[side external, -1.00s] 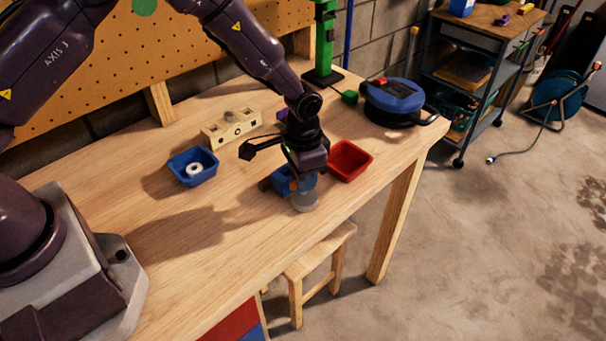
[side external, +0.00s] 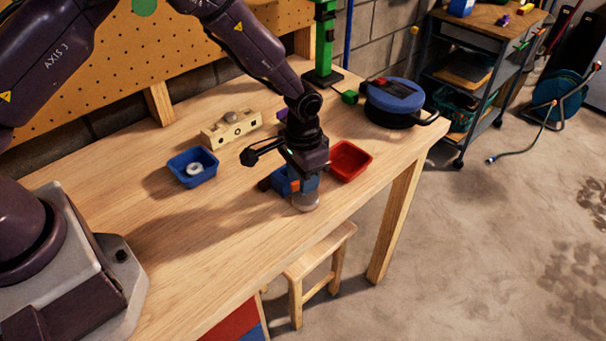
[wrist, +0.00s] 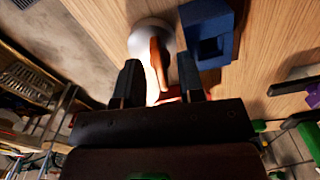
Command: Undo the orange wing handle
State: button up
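The orange wing handle (wrist: 157,60) shows in the wrist view as a narrow bar over a pale round base (wrist: 147,32). In the side view only a bit of orange (side external: 295,185) shows below my gripper, beside a blue block (side external: 281,182); the pale round base (side external: 306,201) is in front. My gripper (wrist: 160,76) points down over the handle. Its two dark fingers are apart, with the near end of the handle between them and a visible gap on each side. The blue block also shows in the wrist view (wrist: 222,48), close to the right finger.
A red bin (side external: 350,160) stands just right of my gripper. A blue bin (side external: 178,164) holding a white ring (side external: 194,168) and a pale wooden block (side external: 228,129) with holes are to the left. The bench's left front (side external: 190,260) is clear.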

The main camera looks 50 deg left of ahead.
notch_tip(320, 180, up, 13)
dwell(0.7)
jog(key=s+a+r+n+t, duration=0.1)
jog(key=s+a+r, duration=0.3)
jog(key=s+r, duration=0.5)
jog(key=s+a+r+n+t, duration=0.1)
jog(key=s+a+r+t, duration=0.3)
jog(key=s+r, duration=0.4)
jog(key=s+a, duration=0.1)
jog(key=s, duration=0.6)
jog(key=shift+s+r+t, duration=0.2)
jog(key=shift+r+t, duration=0.1)
jog(key=shift+r, duration=0.05)
